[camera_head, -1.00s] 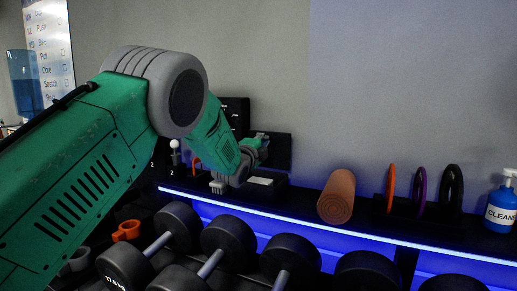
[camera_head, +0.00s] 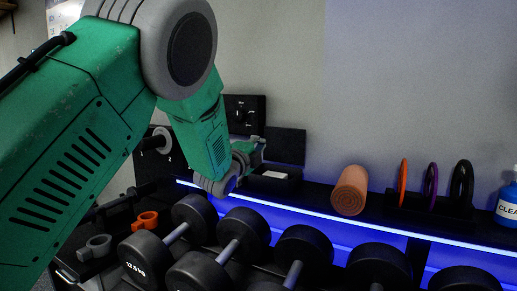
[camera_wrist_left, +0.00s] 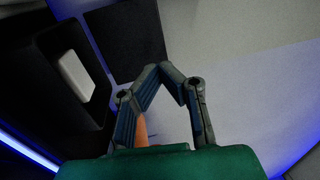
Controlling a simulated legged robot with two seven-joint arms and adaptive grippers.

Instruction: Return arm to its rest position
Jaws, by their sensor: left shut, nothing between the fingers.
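My left arm, green with grey joints, comes in from the left in the head view and bends down toward the shelf. My left gripper (camera_head: 256,146) is at the far end of it, small and partly hidden by the wrist, in front of a black open box (camera_head: 278,182) with a white item inside. In the left wrist view the gripper's two fingers (camera_wrist_left: 165,72) come together at the tips with nothing held. An orange patch (camera_wrist_left: 142,130) shows behind the fingers; I cannot tell what it is. My right gripper is not in view.
A shelf with a blue light strip holds an orange roller (camera_head: 349,190), upright rings (camera_head: 432,184) and a cleaner bottle (camera_head: 508,205). Several dumbbells (camera_head: 243,234) lie below. Orange (camera_head: 146,220) and grey (camera_head: 96,247) clamps sit at left.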

